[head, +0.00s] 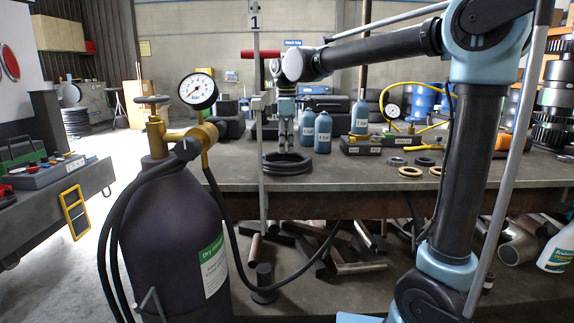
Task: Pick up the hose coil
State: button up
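The hose coil (287,166) is a flat stack of black rings lying on the grey workbench (340,178), near its front edge and left of the middle. My gripper (285,148) points down just above the coil, over its back part. The fingers look narrow and small at this distance. I cannot tell how far apart they are or whether they touch the coil. Nothing is visibly lifted.
A dark gas cylinder (170,235) with gauge and black hose stands in the left foreground. A thin upright post (258,120) rises beside the coil. Blue bottles (323,132) stand behind it. Several rings (410,171) lie to the right. Pipes (355,266) clutter the space below.

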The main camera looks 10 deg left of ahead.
jog(key=shift+f, duration=1.2)
grip_shut()
jog(key=shift+r, duration=0.2)
jog(key=shift+r, duration=0.25)
notch_tip(320, 180, up, 3)
jog(key=w+d, duration=0.1)
jog(key=d, duration=0.4)
jog(key=w+d, duration=0.2)
jog(key=d, duration=0.4)
jog(key=w+d, duration=0.1)
jog(key=d, duration=0.5)
jog(key=shift+w+d+f, duration=0.15)
jog(key=shift+d, duration=0.1)
